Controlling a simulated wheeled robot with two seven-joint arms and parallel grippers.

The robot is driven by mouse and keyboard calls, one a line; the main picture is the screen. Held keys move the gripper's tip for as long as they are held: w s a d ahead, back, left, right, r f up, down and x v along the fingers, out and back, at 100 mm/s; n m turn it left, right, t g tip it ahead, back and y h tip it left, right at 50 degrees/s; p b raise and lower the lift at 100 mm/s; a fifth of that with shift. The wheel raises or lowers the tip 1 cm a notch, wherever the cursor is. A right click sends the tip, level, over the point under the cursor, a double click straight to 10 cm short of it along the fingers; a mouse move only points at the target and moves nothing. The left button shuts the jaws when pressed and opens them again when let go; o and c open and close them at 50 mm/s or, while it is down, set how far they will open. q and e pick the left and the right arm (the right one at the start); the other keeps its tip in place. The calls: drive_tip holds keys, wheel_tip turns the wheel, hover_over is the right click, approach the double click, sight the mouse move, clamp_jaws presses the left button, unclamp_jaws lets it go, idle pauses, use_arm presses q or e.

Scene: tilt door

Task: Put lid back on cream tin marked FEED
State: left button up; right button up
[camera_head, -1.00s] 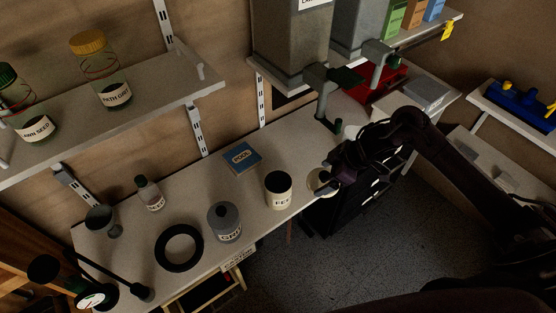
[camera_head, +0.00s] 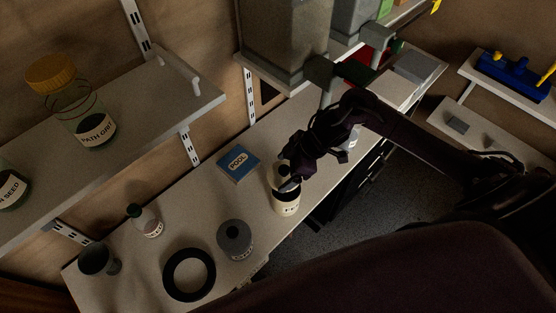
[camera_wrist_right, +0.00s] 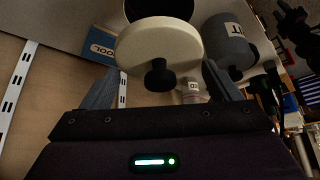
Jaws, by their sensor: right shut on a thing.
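The cream tin (camera_head: 286,208) stands upright on the bench near its front edge, its label partly readable and its dark open mouth partly hidden by my right gripper. My right gripper (camera_head: 288,183) is over the tin, shut on the cream lid (camera_head: 281,171). In the right wrist view the lid (camera_wrist_right: 160,40) is a round cream disc with a black knob, between the fingers (camera_wrist_right: 160,88). The tin's dark mouth (camera_wrist_right: 160,8) shows just beyond the lid. The lid appears tilted and apart from the mouth; exact contact cannot be told. My left gripper is not in view.
A small bottle (camera_head: 146,220) stands farther left. Grey hoppers (camera_head: 288,40) overhang the back of the bench.

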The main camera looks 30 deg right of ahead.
drive_tip(key=shift+s+f, duration=0.15)
drive_tip(key=shift+f, duration=0.05)
drive_tip(key=shift+s+d+f+b, duration=0.15)
drive_tip(key=shift+s+f+b, duration=0.1)
drive_tip(key=shift+f+b, duration=0.8)
wheel_tip(320, 180, down, 2)
drive_tip(key=b, duration=0.2)
drive_tip(key=shift+w+b, duration=0.15)
drive_tip(key=shift+b, duration=0.25)
drive_tip(key=shift+f, duration=0.55)
drive_tip(key=shift+f+b, duration=0.25)
drive_tip(key=shift+b, duration=0.1)
use_arm(q)
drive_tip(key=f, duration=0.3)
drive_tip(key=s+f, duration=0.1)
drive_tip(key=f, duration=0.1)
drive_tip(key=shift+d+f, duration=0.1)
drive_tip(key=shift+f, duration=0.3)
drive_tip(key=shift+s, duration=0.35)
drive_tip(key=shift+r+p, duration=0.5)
drive_tip(key=shift+p, duration=0.05)
use_arm(e)
drive_tip(key=shift+d, duration=0.1)
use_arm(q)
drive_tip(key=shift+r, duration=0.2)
use_arm(e)
drive_tip(key=shift+f, duration=0.15)
